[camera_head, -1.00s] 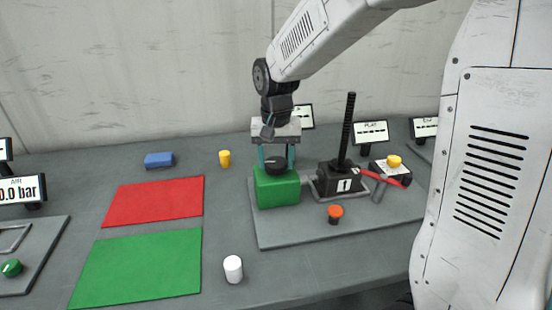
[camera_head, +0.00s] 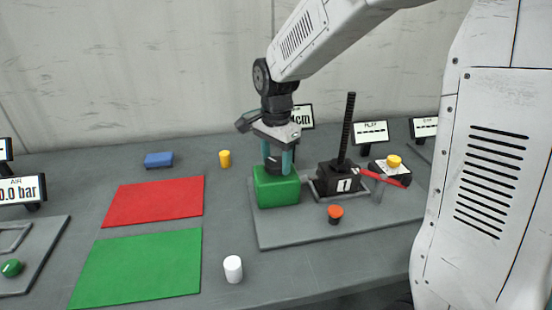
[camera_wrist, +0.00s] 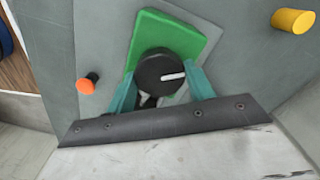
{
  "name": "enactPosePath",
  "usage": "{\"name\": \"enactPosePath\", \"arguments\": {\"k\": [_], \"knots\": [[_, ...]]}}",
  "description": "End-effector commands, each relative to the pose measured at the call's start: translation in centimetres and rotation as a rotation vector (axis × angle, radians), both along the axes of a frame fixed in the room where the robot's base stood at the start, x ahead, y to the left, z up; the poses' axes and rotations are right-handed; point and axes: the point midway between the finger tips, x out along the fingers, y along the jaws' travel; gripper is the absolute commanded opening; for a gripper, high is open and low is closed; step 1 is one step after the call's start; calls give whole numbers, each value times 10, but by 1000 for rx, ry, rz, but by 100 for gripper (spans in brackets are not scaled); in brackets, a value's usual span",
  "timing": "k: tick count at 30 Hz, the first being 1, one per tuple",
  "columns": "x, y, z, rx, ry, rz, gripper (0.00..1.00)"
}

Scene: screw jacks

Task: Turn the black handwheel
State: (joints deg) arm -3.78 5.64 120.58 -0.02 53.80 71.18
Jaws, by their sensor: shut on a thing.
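The black handwheel (camera_wrist: 160,74) is a round black knob with a white line on its top. It sits on a green block (camera_head: 276,190) on the grey plate. In the wrist view the green block (camera_wrist: 168,28) shows around and behind the wheel. My gripper (camera_head: 279,160) points down over the block, and its two teal fingers are shut on the handwheel from both sides. The fingers hide most of the wheel in the head view. A black screw jack (camera_head: 340,178) with a tall threaded rod and a white arrow stands right of the block.
An orange-topped button (camera_head: 335,213) stands on the plate in front of the jack. A yellow button (camera_head: 394,161) and a red bar lie to the right. A yellow cylinder (camera_head: 225,158), a blue block (camera_head: 159,160) and a white cylinder (camera_head: 233,268) stand left. Red and green mats lie flat.

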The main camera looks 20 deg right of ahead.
Motion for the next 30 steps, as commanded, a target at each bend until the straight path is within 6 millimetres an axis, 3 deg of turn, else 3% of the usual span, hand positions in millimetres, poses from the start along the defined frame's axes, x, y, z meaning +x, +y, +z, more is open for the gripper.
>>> {"name": "enactPosePath", "arguments": {"k": [20,21,23,30], "knots": [[1,0,1,1,-4,-68,30],[1,0,1,1,-4,-68,56],[1,0,1,1,-4,-68,73],[0,0,1,1,-2,-67,75]]}}
